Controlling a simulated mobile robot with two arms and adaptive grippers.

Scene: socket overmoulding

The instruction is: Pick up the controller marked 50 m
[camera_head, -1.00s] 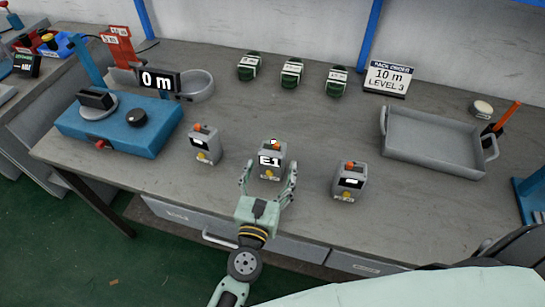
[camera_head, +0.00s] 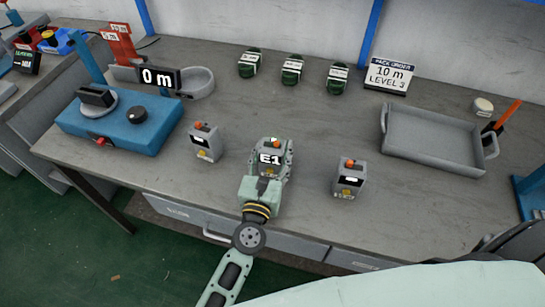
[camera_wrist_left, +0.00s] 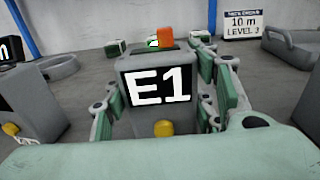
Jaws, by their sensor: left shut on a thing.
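Three grey controllers, each with an orange button on top and a yellow knob in front, stand in a row on the bench. The middle controller (camera_head: 270,158) shows "E1" on its display, which also reads large in the left wrist view (camera_wrist_left: 160,88). My left gripper (camera_head: 268,165) is shut on this middle controller, with its fingers along both sides. The left controller (camera_head: 205,143) and the right controller (camera_head: 349,178) stand apart from it; their displays are too small to read. No "50 m" mark is readable. My right gripper is not seen.
A blue machine (camera_head: 120,122) with a "0 m" display (camera_head: 158,79) stands at the left. Several green-and-white items, among them one spool (camera_head: 292,71), stand at the back. A sign (camera_head: 389,76) reads "10 m LEVEL 3". An empty grey tray (camera_head: 432,148) is at the right.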

